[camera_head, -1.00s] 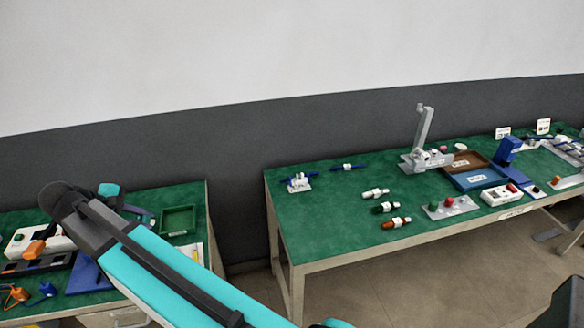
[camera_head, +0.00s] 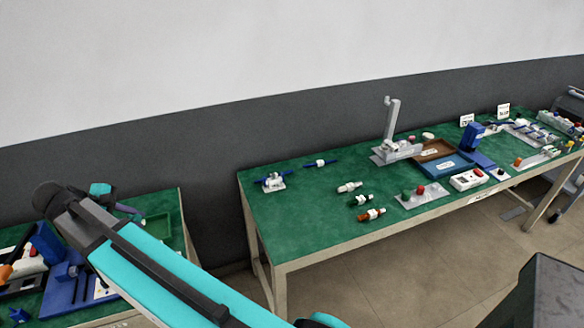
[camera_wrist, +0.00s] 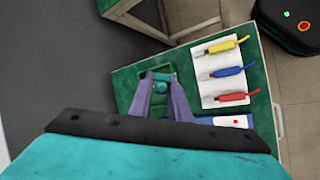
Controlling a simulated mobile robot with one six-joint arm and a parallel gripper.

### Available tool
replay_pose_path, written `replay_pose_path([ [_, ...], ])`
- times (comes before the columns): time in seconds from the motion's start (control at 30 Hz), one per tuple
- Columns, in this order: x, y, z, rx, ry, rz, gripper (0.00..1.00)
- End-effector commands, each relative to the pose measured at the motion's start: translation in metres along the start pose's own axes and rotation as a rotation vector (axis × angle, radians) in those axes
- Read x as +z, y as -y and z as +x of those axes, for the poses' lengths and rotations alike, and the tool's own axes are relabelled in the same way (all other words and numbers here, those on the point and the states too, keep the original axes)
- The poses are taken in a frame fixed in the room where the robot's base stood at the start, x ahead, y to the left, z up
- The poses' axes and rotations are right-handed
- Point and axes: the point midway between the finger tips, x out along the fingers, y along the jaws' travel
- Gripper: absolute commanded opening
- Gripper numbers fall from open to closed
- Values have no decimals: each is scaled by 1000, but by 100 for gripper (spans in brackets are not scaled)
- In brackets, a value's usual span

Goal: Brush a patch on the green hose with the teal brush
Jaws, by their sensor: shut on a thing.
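My gripper (camera_wrist: 160,78) shows in the wrist view with its two purple-grey fingers closed around a small round teal end, which looks like part of the teal brush (camera_wrist: 160,88). The rest of the brush is hidden or too small to make out. The gripper hangs above the green-topped left table, near a green tray (camera_wrist: 144,102). I cannot make out the green hose in either view.
A white panel (camera_wrist: 208,58) with yellow, blue and red handled pieces lies on the left table. The right table (camera_head: 310,225) bears several fittings, a brown tray (camera_head: 433,143) and a blue tray (camera_head: 428,165). A floor gap separates the tables.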

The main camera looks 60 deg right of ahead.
Motion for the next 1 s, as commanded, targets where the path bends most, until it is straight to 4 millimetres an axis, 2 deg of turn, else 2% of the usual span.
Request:
replay_pose_path([
  [0.1,18,-25,20,-18,15,22,0],
  [0.5,84,-92,87,-73,56,83,0],
  [0.77,136,-129,128,-109,80,124,0],
  [1.0,189,-157,163,-144,102,163,0],
])
